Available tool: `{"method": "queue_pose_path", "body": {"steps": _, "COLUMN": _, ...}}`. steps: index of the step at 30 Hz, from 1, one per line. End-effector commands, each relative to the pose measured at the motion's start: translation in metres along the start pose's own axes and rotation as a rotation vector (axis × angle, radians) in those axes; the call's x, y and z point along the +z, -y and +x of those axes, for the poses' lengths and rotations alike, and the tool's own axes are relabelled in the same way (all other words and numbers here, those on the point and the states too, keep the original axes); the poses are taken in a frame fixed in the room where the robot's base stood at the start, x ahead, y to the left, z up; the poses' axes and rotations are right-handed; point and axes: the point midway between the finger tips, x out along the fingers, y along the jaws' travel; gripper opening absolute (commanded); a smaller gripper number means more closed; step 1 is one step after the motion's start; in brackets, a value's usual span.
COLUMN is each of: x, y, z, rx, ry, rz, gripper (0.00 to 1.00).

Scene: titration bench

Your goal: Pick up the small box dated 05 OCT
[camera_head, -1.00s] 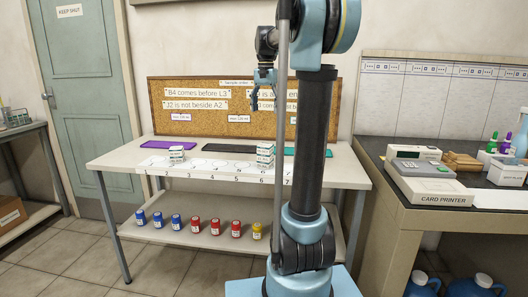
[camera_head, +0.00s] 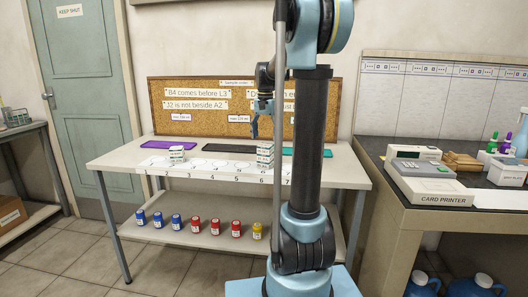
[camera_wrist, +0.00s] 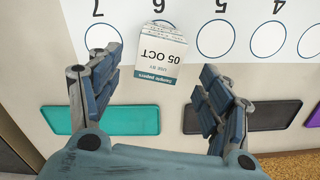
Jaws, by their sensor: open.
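In the wrist view, the small white box dated 05 OCT (camera_wrist: 160,55) lies ahead of my fingers, its printed label facing the camera. It is over the spot marked 6 on the numbered strip. In the head view, a small stack of white boxes (camera_head: 265,153) stands near that spot; its dates are too small to read. My gripper (camera_wrist: 157,66) is open, its fingers on either side of the box in the picture, with no clear contact. In the head view, my gripper (camera_head: 264,118) hangs above the stack.
Another white box group (camera_head: 177,154) stands near spot 2. Purple (camera_head: 169,144), black and teal mats (camera_wrist: 105,119) lie behind. A cork board (camera_head: 190,105) stands at the table's back. Coloured jars (camera_head: 215,226) sit on the lower shelf.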

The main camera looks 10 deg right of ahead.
Motion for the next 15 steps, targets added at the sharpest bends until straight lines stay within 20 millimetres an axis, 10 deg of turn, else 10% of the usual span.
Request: {"method": "queue_pose_path", "body": {"steps": 15, "x": -0.001, "y": 0.000, "z": 0.051, "rx": 0.000, "ry": 0.000, "rz": 0.000, "gripper": 0.72}}
